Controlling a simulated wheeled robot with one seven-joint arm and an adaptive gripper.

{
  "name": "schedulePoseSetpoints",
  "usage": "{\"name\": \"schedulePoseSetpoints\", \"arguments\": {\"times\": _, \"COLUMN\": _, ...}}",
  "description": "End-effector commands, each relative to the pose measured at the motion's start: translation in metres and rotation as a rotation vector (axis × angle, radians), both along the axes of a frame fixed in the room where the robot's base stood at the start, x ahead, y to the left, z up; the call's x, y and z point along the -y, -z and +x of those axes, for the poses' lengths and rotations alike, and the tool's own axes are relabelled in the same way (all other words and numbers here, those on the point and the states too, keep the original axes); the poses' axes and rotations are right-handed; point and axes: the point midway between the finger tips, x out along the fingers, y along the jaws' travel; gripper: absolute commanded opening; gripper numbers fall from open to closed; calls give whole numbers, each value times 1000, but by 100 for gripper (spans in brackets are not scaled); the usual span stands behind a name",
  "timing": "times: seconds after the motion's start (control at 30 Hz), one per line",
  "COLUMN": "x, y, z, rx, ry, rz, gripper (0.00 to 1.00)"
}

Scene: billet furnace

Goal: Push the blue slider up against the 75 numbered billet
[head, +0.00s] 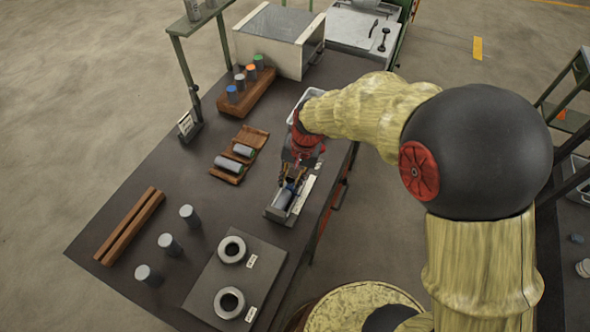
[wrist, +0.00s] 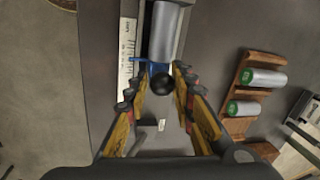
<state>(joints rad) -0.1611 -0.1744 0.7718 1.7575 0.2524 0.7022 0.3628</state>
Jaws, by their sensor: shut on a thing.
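A silver billet (wrist: 165,35) lies lengthwise in a grey measuring trough; its number is not readable. The blue slider (wrist: 151,68) stands at the billet's near end in the wrist view; I cannot tell whether they touch. A black round knob (wrist: 160,83) is on the slider's near side. My gripper (wrist: 158,88) has its fingers on both sides of the knob and is shut on it. In the head view my gripper (head: 293,181) is down at the trough (head: 277,214), hiding most of the slider.
A white ruled scale (wrist: 127,60) runs along the trough. A wooden rack (head: 226,176) with two green-ended billets lies left of it. Upright billets (head: 170,244), a plate with two rings (head: 215,277), a wooden block with coloured-top billets (head: 246,95) and a box (head: 279,40) share the dark table.

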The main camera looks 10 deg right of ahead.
Motion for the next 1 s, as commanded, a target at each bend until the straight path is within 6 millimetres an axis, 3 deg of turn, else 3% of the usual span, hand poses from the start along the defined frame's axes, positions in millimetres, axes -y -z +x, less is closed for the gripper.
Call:
{"name": "schedulePoseSetpoints", "arguments": {"times": 0.23, "x": -4, "y": -4, "z": 2, "rx": 8, "ry": 1, "rz": 7, "gripper": 0}}
{"name": "schedulePoseSetpoints", "arguments": {"times": 0.27, "x": -4, "y": -4, "z": 2, "rx": 8, "ry": 1, "rz": 7, "gripper": 25}}
{"name": "schedulePoseSetpoints", "arguments": {"times": 0.5, "x": -3, "y": -3, "z": 1, "rx": 6, "ry": 1, "rz": 5, "gripper": 39}}
{"name": "schedulePoseSetpoints", "arguments": {"times": 0.83, "x": -2, "y": -4, "z": 0, "rx": 3, "ry": 1, "rz": 3, "gripper": 39}}
{"name": "schedulePoseSetpoints", "arguments": {"times": 1.0, "x": 2, "y": -22, "z": 0, "rx": 5, "ry": 2, "rz": 3, "gripper": 39}}
